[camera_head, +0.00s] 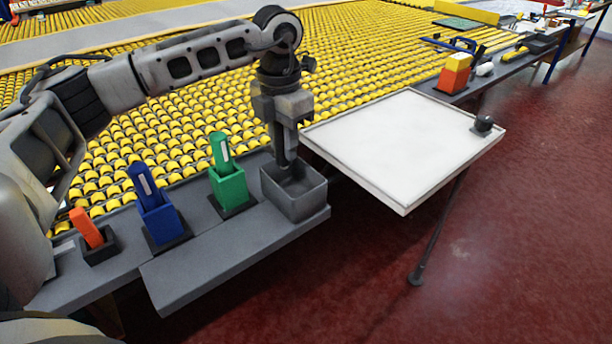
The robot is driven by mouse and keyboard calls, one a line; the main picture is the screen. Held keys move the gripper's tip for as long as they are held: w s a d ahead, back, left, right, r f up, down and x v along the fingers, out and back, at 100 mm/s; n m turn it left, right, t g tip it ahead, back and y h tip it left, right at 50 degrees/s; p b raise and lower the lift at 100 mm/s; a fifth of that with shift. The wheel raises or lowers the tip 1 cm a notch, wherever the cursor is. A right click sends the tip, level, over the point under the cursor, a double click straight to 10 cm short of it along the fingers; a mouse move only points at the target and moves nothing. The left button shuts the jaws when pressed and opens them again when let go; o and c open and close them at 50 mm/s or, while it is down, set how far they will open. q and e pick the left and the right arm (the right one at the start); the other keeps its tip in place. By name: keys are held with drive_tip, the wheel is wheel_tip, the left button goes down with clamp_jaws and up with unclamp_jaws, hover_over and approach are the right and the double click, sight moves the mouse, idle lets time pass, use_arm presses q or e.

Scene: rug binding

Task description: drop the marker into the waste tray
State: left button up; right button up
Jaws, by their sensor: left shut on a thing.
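My left gripper (289,160) points straight down over the grey waste tray (300,204), an open box at the right end of the grey shelf. Its fingertips reach down to the tray's opening, inside its rim as seen from here. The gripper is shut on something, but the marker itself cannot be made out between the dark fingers. A green marker-like piece (220,150) stands in a green holder, a blue one (144,184) in a blue holder, and an orange one (86,228) in a dark holder, all left of the tray. My right gripper is not in view.
Yellow rollers (350,65) fill the area behind. An orange, yellow and white block (454,73) stands farther back.

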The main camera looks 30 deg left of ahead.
sight(283, 167)
use_arm(q)
drive_tip(key=shift+s+f+b, duration=0.25)
drive_tip(key=shift+f+b, duration=0.2)
drive_tip(key=shift+f, duration=0.15)
wheel_tip(283, 167, down, 4)
drive_tip(key=b, duration=0.3)
drive_tip(key=shift+f+b, duration=0.35)
drive_tip(key=o, duration=1)
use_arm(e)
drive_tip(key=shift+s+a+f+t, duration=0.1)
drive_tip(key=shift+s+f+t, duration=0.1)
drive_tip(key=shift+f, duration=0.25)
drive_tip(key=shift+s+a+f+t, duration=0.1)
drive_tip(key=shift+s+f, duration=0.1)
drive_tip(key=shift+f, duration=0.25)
